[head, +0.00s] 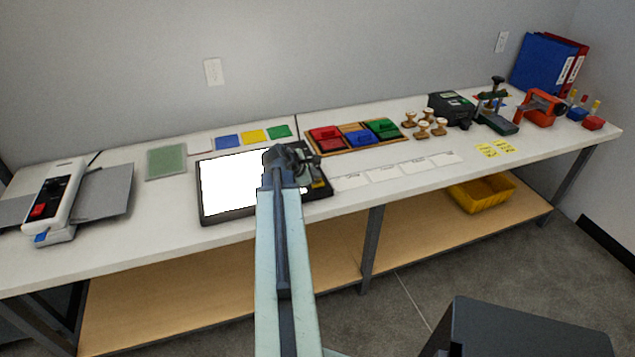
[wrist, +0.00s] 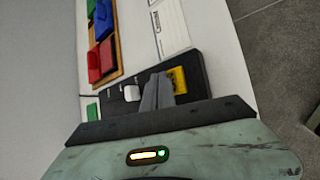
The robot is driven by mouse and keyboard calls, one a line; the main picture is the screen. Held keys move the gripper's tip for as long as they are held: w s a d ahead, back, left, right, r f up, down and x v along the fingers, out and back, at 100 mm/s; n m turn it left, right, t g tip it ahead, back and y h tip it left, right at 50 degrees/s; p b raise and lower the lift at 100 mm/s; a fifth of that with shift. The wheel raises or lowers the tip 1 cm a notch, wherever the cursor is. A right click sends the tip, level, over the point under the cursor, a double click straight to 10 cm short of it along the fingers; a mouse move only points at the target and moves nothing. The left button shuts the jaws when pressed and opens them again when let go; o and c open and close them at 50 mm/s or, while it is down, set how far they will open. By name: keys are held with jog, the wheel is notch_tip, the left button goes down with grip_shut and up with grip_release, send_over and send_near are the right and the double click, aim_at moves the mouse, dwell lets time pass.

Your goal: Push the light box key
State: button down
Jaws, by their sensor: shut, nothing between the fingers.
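The light box (head: 209,213) lies on the white table, its white panel bright in a black frame. In the head view, my arm covers the right part of the panel and much of the dark strip beside it. In the wrist view, that dark strip (wrist: 194,72) carries a pale rounded piece (wrist: 131,92) and a yellow patch (wrist: 178,80). I cannot tell which is the key. My gripper (wrist: 158,92) is shut and empty, its fingertips over the strip between those two. It also shows in the head view (head: 304,163). I cannot tell whether it touches.
A wooden tray (head: 312,139) with red, blue and green blocks lies behind and right of my gripper. White cards (head: 384,173) lie right of the light box. A laminator (head: 55,200) stands at far left. Stamps (head: 423,130) and a yellow bin (head: 482,196) are farther right.

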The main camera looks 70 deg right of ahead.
dwell(0.3)
jog(key=shift+f+b, duration=0.45)
jog(key=shift+f, duration=0.1)
dwell(0.3)
jog(key=shift+r+p, duration=0.45)
jog(key=shift+r, duration=0.15)
notch_tip(320, 180, up, 6)
jog(key=p, duration=0.6)
